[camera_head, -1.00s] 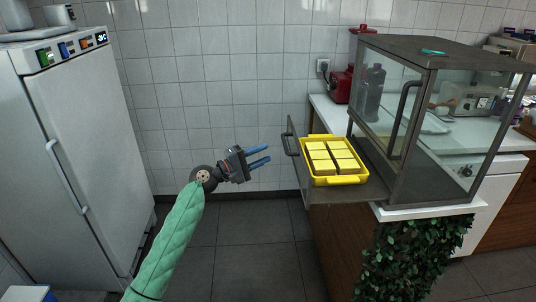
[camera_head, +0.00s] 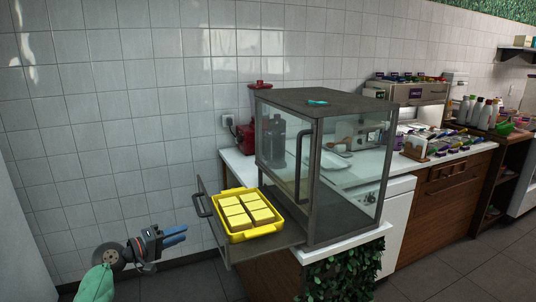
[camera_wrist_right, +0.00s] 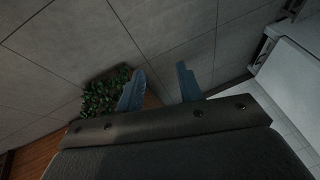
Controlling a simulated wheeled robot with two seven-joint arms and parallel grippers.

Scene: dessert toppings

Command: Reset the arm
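My left gripper (camera_head: 175,237) has blue fingers and sits at the lower left of the head view, left of the yellow tray and apart from it. Its fingers are a little apart with nothing between them. My green left sleeve (camera_head: 97,284) shows below it. My right gripper (camera_wrist_right: 160,88) shows only in the right wrist view. Its two blue fingers are apart and empty, above the grey tiled floor.
A yellow tray (camera_head: 241,238) of several yellow blocks rests on the pulled-out drawer or shelf (camera_head: 280,241) of a glass cabinet (camera_head: 330,170). A drawer handle (camera_head: 203,206) faces left. Leafy greenery (camera_head: 342,272) hangs below. A counter with bottles (camera_head: 478,110) runs right.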

